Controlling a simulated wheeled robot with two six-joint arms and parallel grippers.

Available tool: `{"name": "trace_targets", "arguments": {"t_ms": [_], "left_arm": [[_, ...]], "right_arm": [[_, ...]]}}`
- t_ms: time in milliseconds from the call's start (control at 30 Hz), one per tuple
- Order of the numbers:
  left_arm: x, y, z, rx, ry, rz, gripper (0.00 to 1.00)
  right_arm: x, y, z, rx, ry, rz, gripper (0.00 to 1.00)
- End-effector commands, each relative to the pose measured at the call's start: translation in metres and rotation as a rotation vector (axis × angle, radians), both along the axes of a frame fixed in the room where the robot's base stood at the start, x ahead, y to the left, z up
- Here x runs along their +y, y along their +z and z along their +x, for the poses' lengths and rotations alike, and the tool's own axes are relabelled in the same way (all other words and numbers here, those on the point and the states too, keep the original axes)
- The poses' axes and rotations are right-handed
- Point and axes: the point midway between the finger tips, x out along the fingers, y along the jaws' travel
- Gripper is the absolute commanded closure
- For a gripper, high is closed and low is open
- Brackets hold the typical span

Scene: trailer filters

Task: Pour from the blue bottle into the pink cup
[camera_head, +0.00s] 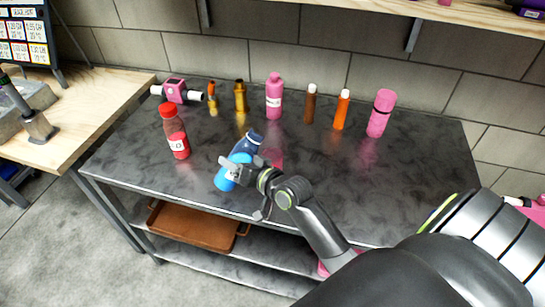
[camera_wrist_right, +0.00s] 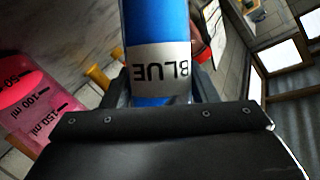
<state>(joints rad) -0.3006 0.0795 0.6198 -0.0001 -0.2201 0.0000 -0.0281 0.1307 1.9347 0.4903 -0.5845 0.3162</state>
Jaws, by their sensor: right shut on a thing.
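The blue bottle (camera_head: 224,182) is tilted in the head view, its dark blue top toward the upper right and its base toward the lower left. My right gripper (camera_head: 240,168) is shut around its body. In the right wrist view the bottle (camera_wrist_right: 158,25) stands between the fingers, with its white BLUE label toward the camera. The pink cup (camera_head: 275,158) is partly hidden behind my right gripper, just right of the bottle. In the right wrist view the cup (camera_wrist_right: 38,103) is at the left, with millilitre marks. No liquid stream is visible. My left gripper is not in view.
A red bottle (camera_head: 174,132) stands at the left of the dark table (camera_head: 400,190). Several bottles, including a pink one (camera_head: 274,96) and an orange one (camera_head: 341,110), line the back, with a pink device (camera_head: 175,91).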

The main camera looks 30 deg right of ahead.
Motion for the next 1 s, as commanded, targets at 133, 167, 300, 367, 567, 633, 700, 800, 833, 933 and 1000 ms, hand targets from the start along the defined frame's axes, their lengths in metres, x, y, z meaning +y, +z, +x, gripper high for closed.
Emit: {"name": "trace_targets", "arguments": {"t_ms": [133,167,300,367,567,633,700,800,833,933,1000], "left_arm": [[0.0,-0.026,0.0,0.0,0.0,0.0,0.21],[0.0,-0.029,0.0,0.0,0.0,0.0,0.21],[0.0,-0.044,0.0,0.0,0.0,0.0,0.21],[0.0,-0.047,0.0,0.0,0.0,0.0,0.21],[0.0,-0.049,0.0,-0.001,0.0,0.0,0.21],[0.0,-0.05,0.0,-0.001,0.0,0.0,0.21],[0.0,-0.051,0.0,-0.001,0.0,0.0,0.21],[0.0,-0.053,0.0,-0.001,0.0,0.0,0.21],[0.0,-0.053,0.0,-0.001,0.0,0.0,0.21],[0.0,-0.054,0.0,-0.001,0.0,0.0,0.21],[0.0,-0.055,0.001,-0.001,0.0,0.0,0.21]], "right_arm": [[0.002,-0.016,0.001,-0.011,0.0,0.072,0.78],[0.003,-0.018,0.001,-0.013,0.0,0.085,0.78],[0.005,-0.026,0.001,-0.023,0.0,0.153,0.78],[0.007,-0.025,0.001,-0.028,0.0,0.188,0.78],[0.01,-0.022,0.001,-0.032,0.001,0.234,0.78],[0.01,-0.022,0.001,-0.033,0.001,0.239,0.78],[0.01,-0.023,0.001,-0.034,0.001,0.244,0.78],[0.01,-0.023,0.001,-0.035,0.001,0.252,0.78],[0.011,-0.024,0.001,-0.034,0.001,0.255,0.78],[0.011,-0.024,0.002,-0.036,0.0,0.263,0.78],[0.011,-0.024,0.002,-0.037,0.0,0.268,0.78]]}}
